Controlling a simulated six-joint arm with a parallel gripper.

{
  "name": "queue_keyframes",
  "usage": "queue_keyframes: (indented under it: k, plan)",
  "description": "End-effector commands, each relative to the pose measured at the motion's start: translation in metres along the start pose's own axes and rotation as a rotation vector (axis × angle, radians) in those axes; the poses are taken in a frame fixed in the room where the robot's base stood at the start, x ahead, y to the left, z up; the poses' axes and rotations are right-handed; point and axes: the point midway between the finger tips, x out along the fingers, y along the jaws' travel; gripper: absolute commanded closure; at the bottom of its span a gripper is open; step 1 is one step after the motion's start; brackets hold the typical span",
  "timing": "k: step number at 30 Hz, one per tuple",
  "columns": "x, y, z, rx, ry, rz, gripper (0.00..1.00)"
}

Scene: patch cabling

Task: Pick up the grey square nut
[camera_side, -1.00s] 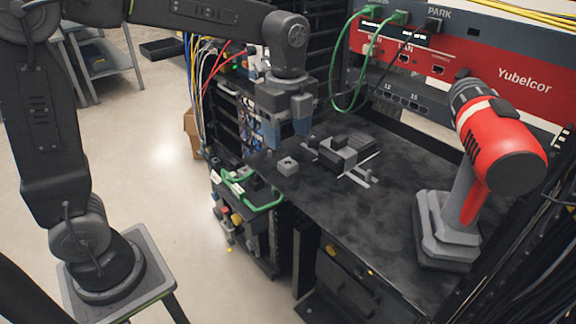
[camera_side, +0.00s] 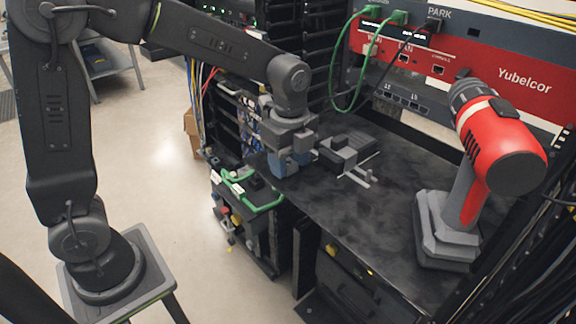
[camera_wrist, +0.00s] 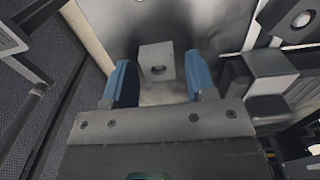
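My gripper (camera_wrist: 161,82) is open, with a gap between each finger and the nut. In the side view my gripper (camera_side: 290,165) is low at the shelf's left corner and hides the nut.
A dark grey clamp-like block (camera_side: 346,152) stands on the shelf (camera_side: 345,218) close to the right of my gripper. A red drill (camera_side: 490,150) stands at the shelf's right. Green cables (camera_side: 365,60) hang from the rack panel behind. The shelf's middle is clear.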

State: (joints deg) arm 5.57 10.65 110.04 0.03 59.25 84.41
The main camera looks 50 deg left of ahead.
Motion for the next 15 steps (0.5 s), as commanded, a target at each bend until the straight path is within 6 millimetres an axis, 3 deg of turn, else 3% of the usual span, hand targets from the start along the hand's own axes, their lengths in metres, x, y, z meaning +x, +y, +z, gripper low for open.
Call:
queue_keyframes:
  k: [2, 12, 15]
  plan:
    - [-0.0003, 0.0, 0.0, 0.0, 0.0, 0.0, 0.56]
    - [-0.0005, 0.0, 0.0, 0.0, 0.0, 0.0, 0.89]
    - [-0.0005, 0.0, 0.0, 0.0, 0.0, 0.0, 0.91]
